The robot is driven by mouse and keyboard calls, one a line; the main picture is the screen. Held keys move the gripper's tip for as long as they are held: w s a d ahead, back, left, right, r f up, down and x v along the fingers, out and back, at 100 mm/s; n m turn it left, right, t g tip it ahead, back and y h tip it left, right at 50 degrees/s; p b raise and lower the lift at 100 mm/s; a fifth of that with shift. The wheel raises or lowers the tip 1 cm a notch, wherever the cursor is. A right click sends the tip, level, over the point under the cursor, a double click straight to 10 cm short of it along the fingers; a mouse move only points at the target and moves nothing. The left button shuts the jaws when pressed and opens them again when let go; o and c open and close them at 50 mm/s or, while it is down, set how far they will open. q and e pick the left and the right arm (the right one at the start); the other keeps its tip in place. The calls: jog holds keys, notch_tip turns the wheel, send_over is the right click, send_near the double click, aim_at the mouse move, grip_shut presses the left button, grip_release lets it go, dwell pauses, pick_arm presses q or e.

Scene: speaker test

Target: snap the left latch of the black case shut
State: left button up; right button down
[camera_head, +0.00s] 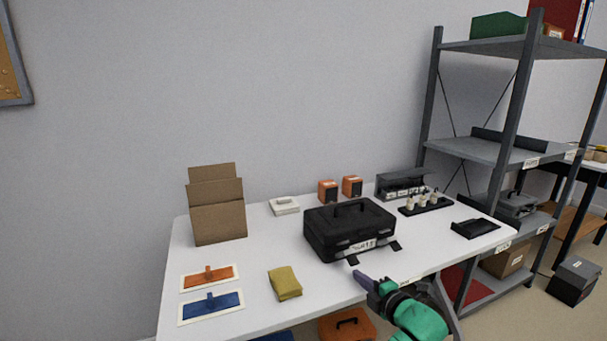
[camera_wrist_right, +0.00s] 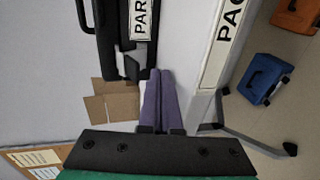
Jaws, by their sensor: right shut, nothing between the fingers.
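The black case (camera_head: 345,228) stands lidded on the white table, with a handle on top and a white label on its front. Its left latch (camera_head: 352,262) sticks out from the lower front edge. The right latch (camera_head: 396,246) sticks out likewise. My right gripper (camera_head: 359,277) is in front of the case, just below the left latch in the head view. In the right wrist view its purple fingers (camera_wrist_right: 161,75) are together and empty, beside the lower end of the case (camera_wrist_right: 108,40). Whether they touch the latch cannot be told. My left gripper is not in view.
A rack of bottles (camera_head: 426,204) and a black tray (camera_head: 475,229) are right. Shelving (camera_head: 497,152) stands behind.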

aim_at(354, 265)
jog(key=shift+w+a+r, duration=0.2)
jog(key=shift+w, duration=0.3)
jog(key=shift+w+a+r, duration=0.15)
jog(key=shift+w+a, duration=0.1)
jog(key=shift+w, duration=0.3)
jog(key=shift+w+a+r, duration=0.2)
jog(key=shift+w, duration=0.3)
dwell(0.7)
dwell(0.3)
jog(key=v, duration=0.1)
jog(key=p+v, duration=0.2)
jog(key=shift+s+d+f, duration=0.2)
jog(key=shift+s, duration=0.2)
jog(key=s+p, duration=0.1)
jog(key=s+d+p, duration=0.1)
jog(key=s, duration=0.1)
jog(key=shift+d+f, duration=0.1)
jog(key=shift+f, duration=0.05)
